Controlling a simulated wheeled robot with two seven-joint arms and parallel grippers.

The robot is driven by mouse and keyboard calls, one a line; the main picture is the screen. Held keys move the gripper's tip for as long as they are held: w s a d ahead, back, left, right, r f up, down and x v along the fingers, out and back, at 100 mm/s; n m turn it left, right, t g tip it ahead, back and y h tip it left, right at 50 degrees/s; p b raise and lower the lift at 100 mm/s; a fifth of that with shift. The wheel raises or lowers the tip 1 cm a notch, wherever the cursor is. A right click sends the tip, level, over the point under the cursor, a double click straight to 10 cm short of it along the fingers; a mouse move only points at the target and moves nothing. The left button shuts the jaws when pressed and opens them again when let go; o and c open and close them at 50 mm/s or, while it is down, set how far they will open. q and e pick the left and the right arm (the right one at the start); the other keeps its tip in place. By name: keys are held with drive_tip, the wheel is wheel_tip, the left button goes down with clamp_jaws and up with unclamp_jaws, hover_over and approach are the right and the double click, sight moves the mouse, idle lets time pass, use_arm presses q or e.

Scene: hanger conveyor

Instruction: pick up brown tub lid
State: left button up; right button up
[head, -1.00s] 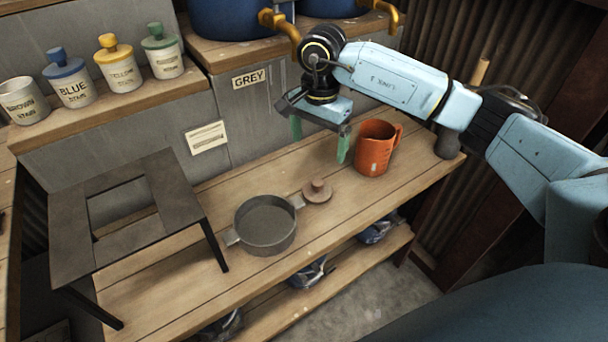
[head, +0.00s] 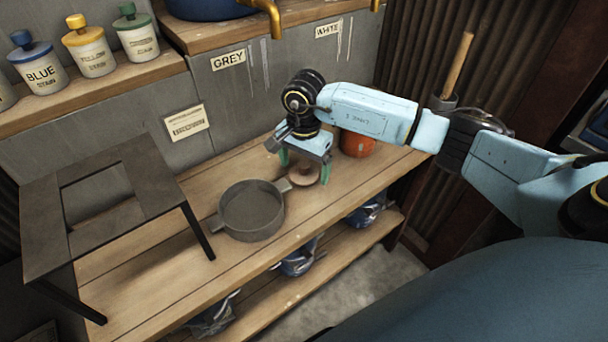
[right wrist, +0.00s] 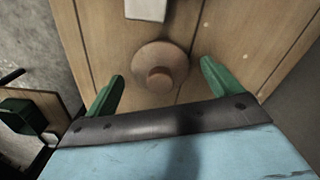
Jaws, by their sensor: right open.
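The brown tub lid (head: 303,175), a round disc with a knob, lies on the wooden bench right of the grey pan. It also shows in the right wrist view (right wrist: 160,67), flat on the planks. My right gripper (head: 305,170) is open and empty, pointing down just above the lid. In the right wrist view its green fingertips (right wrist: 160,78) stand on either side of the lid, apart from it. My left gripper is not in view.
The grey pan (head: 252,211) sits close left of the lid, one handle near it. An orange mug (head: 355,144) stands behind my right arm. A dark metal stand (head: 105,200) occupies the bench's left. Stain jars (head: 90,52) line the upper shelf.

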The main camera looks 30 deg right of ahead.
drive_tip(key=shift+f, duration=0.15)
drive_tip(key=c, duration=1.1)
